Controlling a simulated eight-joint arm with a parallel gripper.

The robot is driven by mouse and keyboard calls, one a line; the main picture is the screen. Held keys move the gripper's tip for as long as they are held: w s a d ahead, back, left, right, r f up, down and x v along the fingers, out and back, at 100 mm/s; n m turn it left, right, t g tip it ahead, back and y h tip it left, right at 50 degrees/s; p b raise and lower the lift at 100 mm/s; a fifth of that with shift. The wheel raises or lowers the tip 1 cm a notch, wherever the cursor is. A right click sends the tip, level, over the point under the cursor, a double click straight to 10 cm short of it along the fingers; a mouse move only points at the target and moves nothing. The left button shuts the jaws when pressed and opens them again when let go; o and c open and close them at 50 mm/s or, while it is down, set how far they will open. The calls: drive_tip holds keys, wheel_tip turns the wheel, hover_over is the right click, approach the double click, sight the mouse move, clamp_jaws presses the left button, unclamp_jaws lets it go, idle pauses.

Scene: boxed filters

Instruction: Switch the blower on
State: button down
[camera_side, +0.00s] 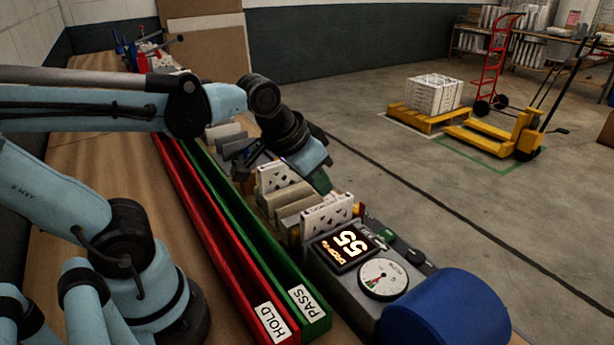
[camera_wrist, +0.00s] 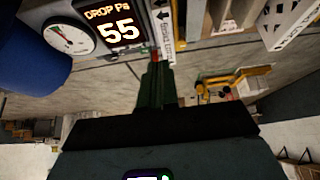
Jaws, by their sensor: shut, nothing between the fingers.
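The blue blower drum (camera_side: 445,308) is at the near end of the grey test bench; it also shows in the wrist view (camera_wrist: 30,60). Beside it are a round dial (camera_side: 383,279) and a lit display (camera_side: 343,245) reading DROP Pa 55. Small green and dark parts (camera_side: 388,235) sit along the housing's right edge; which is the switch I cannot tell. My gripper (camera_side: 321,181) is above the filter row, beyond the display. Its green fingers (camera_wrist: 155,72) are shut and empty. In the wrist view, a small red and green part shows near the fingertips; contact is unclear.
Several boxed filters (camera_side: 325,215) stand in a row behind the display. A red HOLD channel (camera_side: 225,255) and green PASS channel (camera_side: 255,245) run along the left of the row. Open floor lies right, with a yellow pallet truck (camera_side: 490,135) farther back.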

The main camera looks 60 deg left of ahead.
drive_tip(key=w+d+r+g, duration=0.2)
drive_tip(key=w+r+g, duration=0.1)
drive_tip(key=w, duration=0.3)
drive_tip(key=g, duration=0.3)
hover_over(385, 237)
drive_tip(key=shift+s+a+f, duration=0.1)
drive_tip(key=shift+s+f, duration=0.1)
drive_tip(key=shift+f, duration=0.25)
drive_tip(key=shift+s+a+f, duration=0.1)
drive_tip(key=shift+s+f, duration=0.05)
drive_tip(key=shift+f, duration=0.25)
drive_tip(key=shift+f, duration=0.15)
wheel_tip(385, 237, down, 14)
drive_tip(key=shift+r, duration=0.15)
